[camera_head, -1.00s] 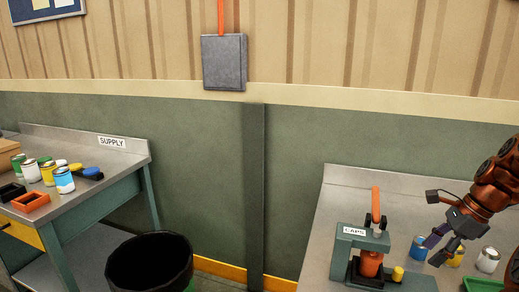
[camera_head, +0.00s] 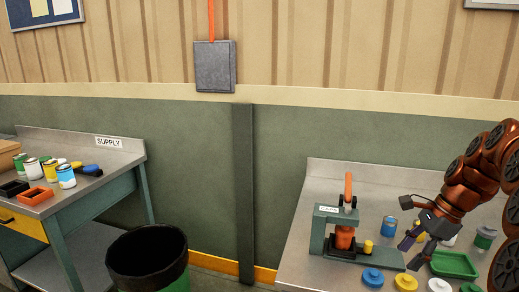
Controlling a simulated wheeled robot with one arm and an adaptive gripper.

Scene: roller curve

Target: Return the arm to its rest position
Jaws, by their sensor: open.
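My gripper (camera_head: 414,250) is at the right of the head view, at the end of my orange-brown arm. It points down and left over the right metal bench (camera_head: 303,245), with its dark fingers apart and nothing seen between them. It is to the right of the capping press (camera_head: 345,225), which is labelled CAPS and has an orange lever. A blue can (camera_head: 389,226) stands between the press and the gripper. The fingers partly hide a yellow can behind them.
A green tray (camera_head: 455,265) and several lids, such as a blue one (camera_head: 372,278), lie near the bench front. A can (camera_head: 484,238) stands far right. The supply bench (camera_head: 90,158) with cans is at left.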

